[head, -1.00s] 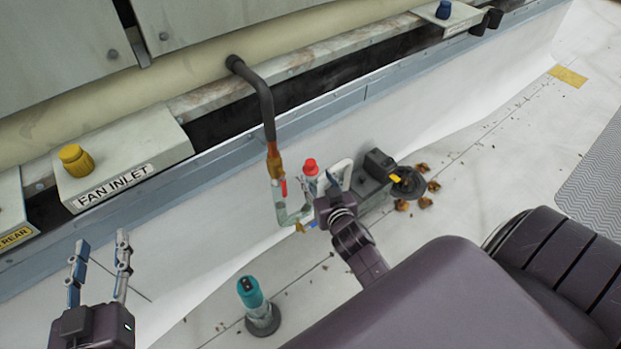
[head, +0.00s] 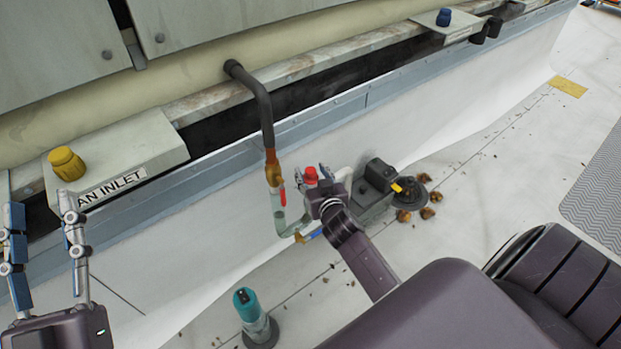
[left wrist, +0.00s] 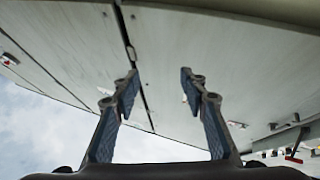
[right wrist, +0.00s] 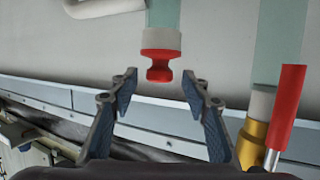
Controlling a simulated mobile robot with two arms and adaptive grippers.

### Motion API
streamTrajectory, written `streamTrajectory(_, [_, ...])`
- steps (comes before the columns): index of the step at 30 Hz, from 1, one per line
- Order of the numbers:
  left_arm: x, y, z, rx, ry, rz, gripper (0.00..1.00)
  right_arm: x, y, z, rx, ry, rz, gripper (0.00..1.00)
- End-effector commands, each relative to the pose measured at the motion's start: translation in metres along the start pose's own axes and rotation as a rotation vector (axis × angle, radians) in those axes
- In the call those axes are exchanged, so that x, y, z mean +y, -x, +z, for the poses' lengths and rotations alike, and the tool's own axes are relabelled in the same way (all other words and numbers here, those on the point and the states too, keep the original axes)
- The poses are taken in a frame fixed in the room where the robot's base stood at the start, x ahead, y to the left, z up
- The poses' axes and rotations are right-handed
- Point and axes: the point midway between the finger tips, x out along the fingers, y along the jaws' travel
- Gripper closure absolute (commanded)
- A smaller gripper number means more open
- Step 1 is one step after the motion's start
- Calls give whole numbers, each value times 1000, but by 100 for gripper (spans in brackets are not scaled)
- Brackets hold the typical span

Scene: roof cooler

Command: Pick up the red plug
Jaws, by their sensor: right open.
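The red plug (head: 310,174) sits on top of a clear upright tube by the parapet wall in the head view. In the right wrist view the red plug (right wrist: 158,68) shows a flared end and a narrower neck, on a grey collar on a greenish clear tube (right wrist: 174,12). My right gripper (right wrist: 160,84) is open and empty. Its fingertips lie either side of the plug's line, and the plug's end appears just beyond them, with no clear contact. In the head view my left gripper (head: 40,208) is open and empty at the far left, well away from the plug.
A red valve lever (right wrist: 288,105) on a brass fitting (right wrist: 252,138) stands close to my right gripper. A dark bent pipe (head: 262,105) drops to it. A grey pump unit (head: 372,208) is right of the plug; a teal-topped cylinder (head: 247,304) stands on the floor in front.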

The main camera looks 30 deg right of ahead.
Motion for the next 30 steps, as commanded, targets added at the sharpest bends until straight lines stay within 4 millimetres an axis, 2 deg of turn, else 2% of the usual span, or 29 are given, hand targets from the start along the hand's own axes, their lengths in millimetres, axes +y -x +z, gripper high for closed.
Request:
streamTrajectory(3, [2, 2, -18, 90, 4, 4, 60, 0, -11, 1, 0, 0, 1, 57])
streamTrajectory(7, [3, 3, -31, 148, 6, 6, 60, 1, -16, 1, -1, -1, 1, 57])
streamTrajectory(16, [4, 3, -36, 165, 7, 7, 60, 0, -17, 0, -1, -1, 1, 57])
streamTrajectory(26, [3, 3, -35, 163, 6, 7, 60, 0, -17, 0, -1, -1, 1, 93])
streamTrajectory(27, [3, 3, -35, 163, 6, 6, 60, 0, -17, 0, -1, -1, 1, 96])
streamTrajectory(30, [3, 3, -35, 163, 6, 6, 60, 0, -17, 0, -1, -1, 1, 96])
